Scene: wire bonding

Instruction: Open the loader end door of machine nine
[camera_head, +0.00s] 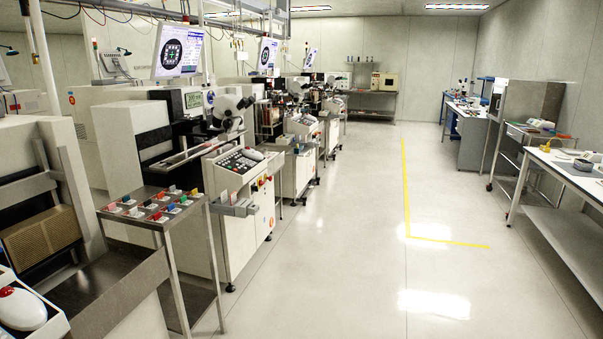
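A row of white wire bonding machines runs along the left side into the distance. The nearest full one (228,214) has a microscope, a sloped control panel (240,162) and a monitor (178,49) above it. Another machine (27,140) is cut off at the left edge, with a ribbed tan block (40,239) in its open bay. More machines (301,128) stand farther back. I cannot read any machine number, so I cannot tell which is machine nine or make out its loader end door. Neither of my grippers is in view.
A steel cart (157,217) with several small coloured items stands between the two nearest machines. A wide clear floor aisle (340,240) with a yellow line (406,185) lies in the middle. Workbenches (570,180) and a grey cabinet (528,103) line the right. A shelf (372,105) stands at the back wall.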

